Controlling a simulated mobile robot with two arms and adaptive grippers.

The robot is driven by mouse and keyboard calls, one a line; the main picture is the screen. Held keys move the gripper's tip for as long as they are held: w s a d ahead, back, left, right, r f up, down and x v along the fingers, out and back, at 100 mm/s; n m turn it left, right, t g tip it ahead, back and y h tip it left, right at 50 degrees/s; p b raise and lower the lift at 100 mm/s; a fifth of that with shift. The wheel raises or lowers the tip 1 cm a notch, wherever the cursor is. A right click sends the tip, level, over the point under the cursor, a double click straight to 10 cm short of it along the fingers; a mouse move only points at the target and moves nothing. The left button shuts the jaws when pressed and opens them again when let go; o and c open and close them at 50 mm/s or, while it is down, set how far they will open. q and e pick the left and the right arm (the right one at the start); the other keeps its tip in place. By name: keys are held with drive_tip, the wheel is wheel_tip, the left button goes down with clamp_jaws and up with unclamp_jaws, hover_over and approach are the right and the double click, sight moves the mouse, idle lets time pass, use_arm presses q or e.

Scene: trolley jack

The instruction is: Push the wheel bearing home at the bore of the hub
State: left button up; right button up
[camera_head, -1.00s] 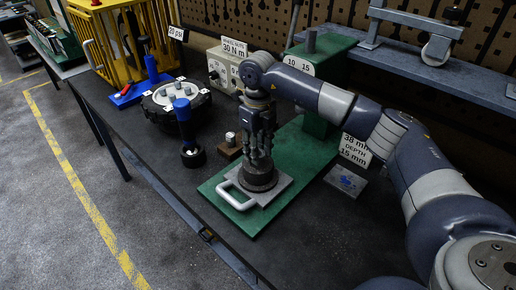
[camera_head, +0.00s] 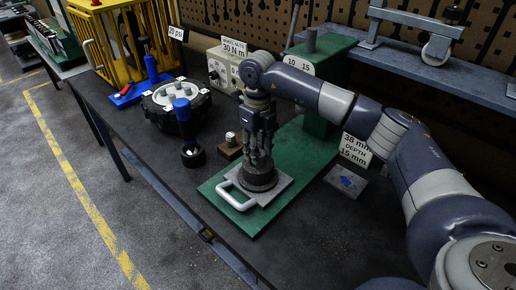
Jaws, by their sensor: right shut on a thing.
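The hub (camera_head: 259,181) is a dark round piece on a grey plate with a white handle (camera_head: 234,197), lying on the green base of a press (camera_head: 300,150). My right gripper (camera_head: 259,160) points straight down over the middle of the hub. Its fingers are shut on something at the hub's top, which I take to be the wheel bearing. The fingers hide the bearing and the bore, so I cannot tell how deep it sits. My left gripper is not in view.
The table's front edge is clear.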

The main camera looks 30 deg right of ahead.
drive_tip(key=shift+f+b, duration=0.85)
drive_tip(key=shift+f, duration=0.4)
drive_tip(key=o, duration=1.2)
wheel_tip(320, 180, up, 12)
